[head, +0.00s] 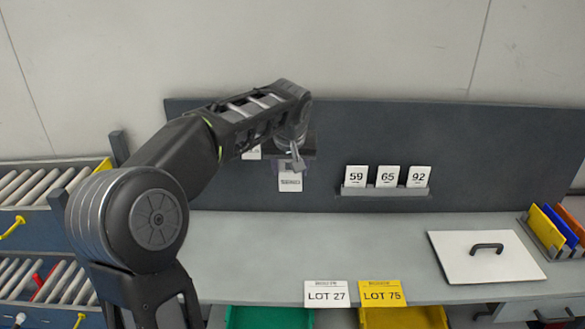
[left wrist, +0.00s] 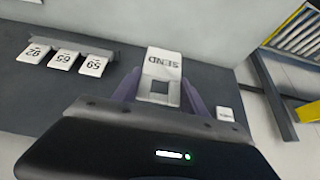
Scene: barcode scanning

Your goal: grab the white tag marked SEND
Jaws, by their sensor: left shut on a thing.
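The white tag marked SEND (left wrist: 164,64) shows in the left wrist view, its print upside down there. A pale part with a dark square (left wrist: 160,90) joins it between the purple-grey fingers of my left gripper (left wrist: 158,98). The gripper is shut on the tag. In the head view, my left gripper (head: 293,163) is in front of the dark back panel, and a white tag (head: 290,183) shows just below it. The print on that tag is too small to read there. Whether the tag touches the panel I cannot tell. My right gripper is not in view.
Number cards 59 (head: 355,177), 65 (head: 388,177) and 92 (head: 418,177) stand in a holder to the right. Another white tag (head: 252,154) is partly behind my arm. A lidded panel (head: 470,265), LOT 27 label (head: 325,293) and LOT 75 label (head: 382,293) are on the bench.

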